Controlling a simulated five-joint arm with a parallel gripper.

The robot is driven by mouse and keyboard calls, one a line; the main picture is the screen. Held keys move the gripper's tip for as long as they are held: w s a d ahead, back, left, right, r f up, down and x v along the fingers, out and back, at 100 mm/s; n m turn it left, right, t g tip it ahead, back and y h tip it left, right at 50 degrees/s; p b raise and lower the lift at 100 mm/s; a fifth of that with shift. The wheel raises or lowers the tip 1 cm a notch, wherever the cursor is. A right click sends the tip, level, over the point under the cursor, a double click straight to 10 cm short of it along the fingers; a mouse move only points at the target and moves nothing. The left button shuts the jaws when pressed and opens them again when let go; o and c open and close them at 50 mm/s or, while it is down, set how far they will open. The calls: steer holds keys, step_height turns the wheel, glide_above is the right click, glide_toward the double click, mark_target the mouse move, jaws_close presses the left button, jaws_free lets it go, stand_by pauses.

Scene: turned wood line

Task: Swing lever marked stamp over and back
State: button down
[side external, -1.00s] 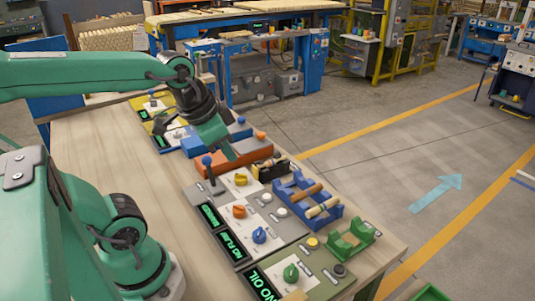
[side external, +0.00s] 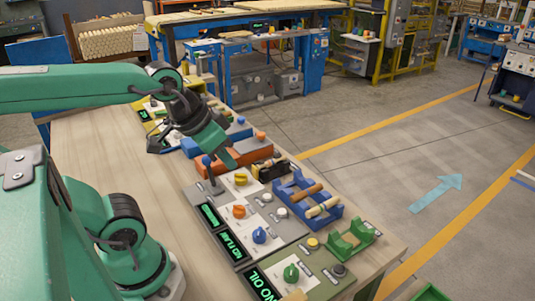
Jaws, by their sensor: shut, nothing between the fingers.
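A lever with a blue ball knob (side external: 207,160) stands on a grey panel, leaning slightly left. No label on it is legible, so I cannot tell whether it is the one marked stamp. My gripper (side external: 231,163) is shut and empty, tilted down to the right. Its tips are just right of the blue knob in the picture, over the orange block (side external: 204,168). I cannot tell whether they touch the lever or the block.
Panels with an orange dial (side external: 239,211), a blue dial (side external: 259,235), a green dial (side external: 291,272) and green-lit displays (side external: 231,247) line the bench. A blue rack (side external: 300,190) holds wooden pieces. The left bench top (side external: 110,155) is clear.

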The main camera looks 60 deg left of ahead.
steer(key=w+a+n+g+y, duration=0.1)
steer(key=w+a+n, duration=0.4)
steer(key=a, duration=0.2)
steer(key=n+g, duration=0.4)
steer(key=n, duration=0.6)
glide_above(210, 170)
steer(key=w+a, duration=0.1)
steer(key=a, duration=0.6)
step_height(210, 170, down, 7)
steer(key=shift+s+a+f+n, duration=0.15)
steer(key=shift+s+a+n, duration=0.05)
steer(key=shift+a+n, duration=0.2)
steer(key=shift+f, duration=0.1)
steer(key=f, duration=0.9)
steer(key=shift+w+a+f, duration=0.3)
steer(key=shift+a+f, duration=0.05)
steer(key=shift+a, duration=0.05)
steer(key=shift+s+d+r, duration=0.1)
steer(key=shift+d+r, duration=0.05)
steer(key=shift+d, duration=0.5)
steer(key=shift+s+d+r, duration=0.15)
steer(key=shift+d, duration=0.45)
steer(key=shift+s+d+r, duration=0.1)
steer(key=shift+d+r, duration=0.05)
steer(key=shift+d, duration=0.5)
